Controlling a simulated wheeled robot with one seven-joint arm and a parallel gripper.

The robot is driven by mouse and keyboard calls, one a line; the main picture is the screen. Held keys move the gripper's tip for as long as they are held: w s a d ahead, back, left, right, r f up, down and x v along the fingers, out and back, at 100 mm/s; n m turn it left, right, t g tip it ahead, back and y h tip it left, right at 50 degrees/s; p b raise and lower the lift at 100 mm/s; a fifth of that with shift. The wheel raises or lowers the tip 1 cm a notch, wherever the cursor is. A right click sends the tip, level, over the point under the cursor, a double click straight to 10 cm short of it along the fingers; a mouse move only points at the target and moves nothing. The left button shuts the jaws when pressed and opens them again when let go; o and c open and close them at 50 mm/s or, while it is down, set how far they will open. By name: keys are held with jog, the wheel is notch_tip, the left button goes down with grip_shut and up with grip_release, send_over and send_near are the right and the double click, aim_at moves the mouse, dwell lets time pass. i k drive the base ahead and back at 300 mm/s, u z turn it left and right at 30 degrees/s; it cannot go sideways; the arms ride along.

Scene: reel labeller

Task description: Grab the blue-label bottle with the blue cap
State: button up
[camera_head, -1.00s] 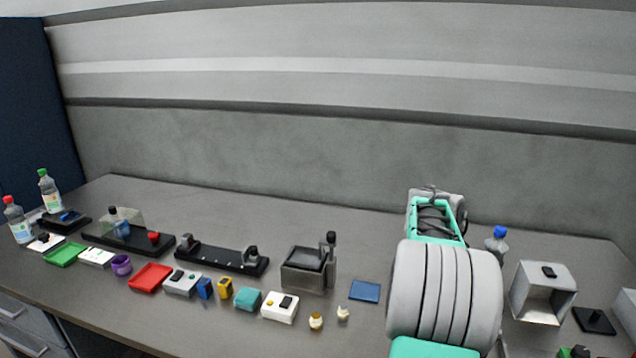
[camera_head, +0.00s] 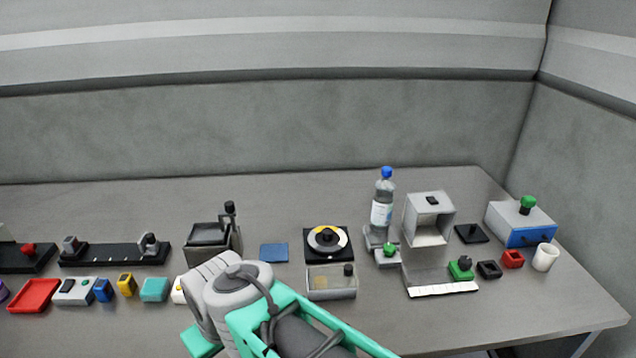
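The bottle with the blue cap (camera_head: 382,200) stands upright toward the back right of the table, with a pale label that shows some blue. Its base is close behind a small grey device with a green knob (camera_head: 388,254). My grey and green arm reaches in from the bottom of the view, to the left of the bottle and well apart from it. The fingertips of my gripper cannot be made out, so its opening is hidden.
A grey open box (camera_head: 429,218) stands just right of the bottle. A black reel device (camera_head: 328,242) and a clear-sided bin (camera_head: 331,283) are left of it. A blue-fronted box (camera_head: 520,223) and a white cup (camera_head: 545,257) are at the right. Bare table lies behind the bottle.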

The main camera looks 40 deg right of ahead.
aim_at(383, 204)
jog(key=u, duration=1.75)
jog(key=k, duration=0.65)
jog(key=z, duration=1.45)
